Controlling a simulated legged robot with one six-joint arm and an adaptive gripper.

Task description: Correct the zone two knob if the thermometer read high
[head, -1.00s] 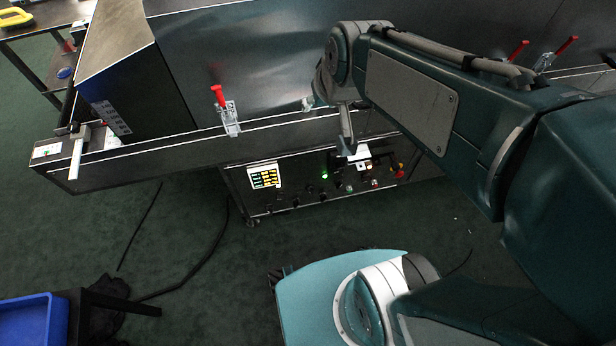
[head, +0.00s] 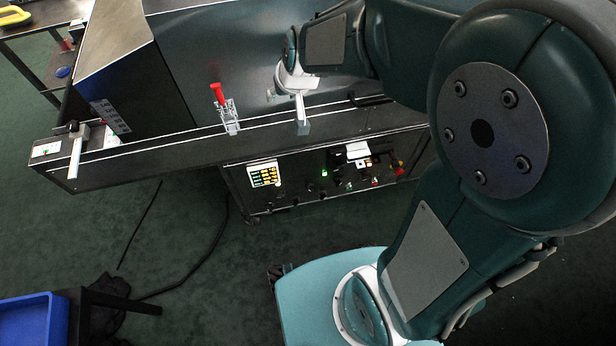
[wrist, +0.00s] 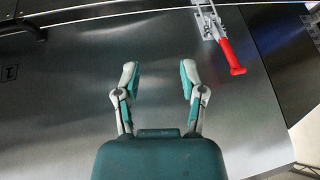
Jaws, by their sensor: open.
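The control panel (head: 300,200) sits low under the dryer bed in the head view. It has a lit yellow display (head: 264,176), a green lamp (head: 323,173) and several small dark knobs along its lower part. The knobs are too small to tell which is zone two or how each is set. No thermometer can be made out. My gripper (head: 302,120) is above and in front of the panel, near the dryer's edge. In the wrist view my gripper (wrist: 159,78) is open and empty, with both fingers spread over bare metal sheet.
A red-handled toggle clamp (head: 222,108) stands on the dryer's edge, left of my gripper; it also shows at upper right in the wrist view (wrist: 228,52). A blue bin (head: 35,318) is at lower left. A dark cable (head: 200,265) lies on the green floor.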

